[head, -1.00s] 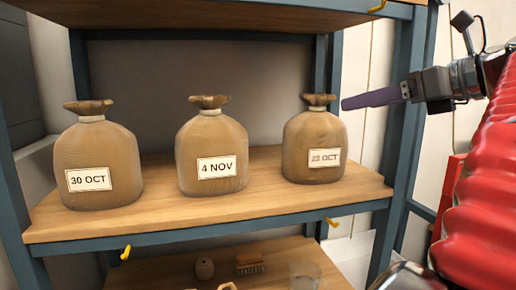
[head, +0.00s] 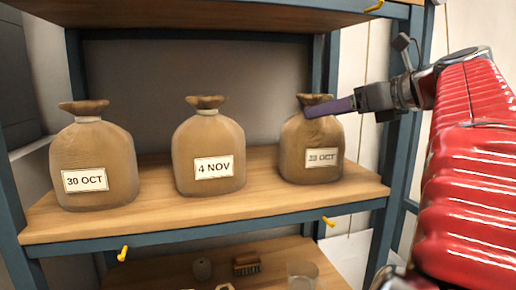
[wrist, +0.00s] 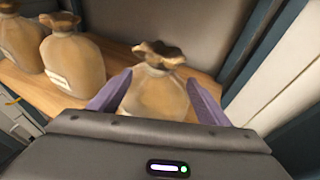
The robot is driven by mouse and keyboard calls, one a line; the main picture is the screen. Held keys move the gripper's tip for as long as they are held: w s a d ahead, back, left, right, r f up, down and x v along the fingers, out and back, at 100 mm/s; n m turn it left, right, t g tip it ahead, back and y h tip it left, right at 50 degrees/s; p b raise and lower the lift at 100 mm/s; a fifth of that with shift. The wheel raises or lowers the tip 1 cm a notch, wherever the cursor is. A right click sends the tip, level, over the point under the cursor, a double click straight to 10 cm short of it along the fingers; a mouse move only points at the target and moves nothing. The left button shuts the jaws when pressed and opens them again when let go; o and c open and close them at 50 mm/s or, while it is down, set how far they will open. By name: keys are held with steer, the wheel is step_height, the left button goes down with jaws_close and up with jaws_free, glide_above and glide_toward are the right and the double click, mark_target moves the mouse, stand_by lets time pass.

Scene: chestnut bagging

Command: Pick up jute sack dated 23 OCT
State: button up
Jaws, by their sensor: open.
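The jute sack dated 23 OCT (head: 311,155) stands upright at the right end of the wooden shelf, its neck tied and its label facing front. My gripper (head: 318,108) is at the sack's neck from the right in the head view. In the wrist view the sack (wrist: 157,95) stands between my two purple fingers (wrist: 158,98), which are apart on either side of it. The head view shows the fingers overlapping the neck; whether they touch it I cannot tell. The sack's lower part is hidden behind my gripper body in the wrist view.
The sack dated 4 NOV (head: 208,150) stands to the left, and the sack dated 30 OCT (head: 94,160) farther left. A blue shelf post (head: 405,140) is close on the right. A lower shelf (head: 275,270) holds a brush (head: 246,264) and a glass (head: 301,275).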

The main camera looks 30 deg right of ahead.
steer(key=shift+w, duration=0.1)
steer(key=x, duration=0.4)
steer(key=shift+a+f, duration=0.25)
steer(key=shift+a, duration=0.05)
steer(key=shift+w+f, duration=0.15)
steer(key=shift+w, duration=0.35)
steer(key=shift+c, duration=0.3)
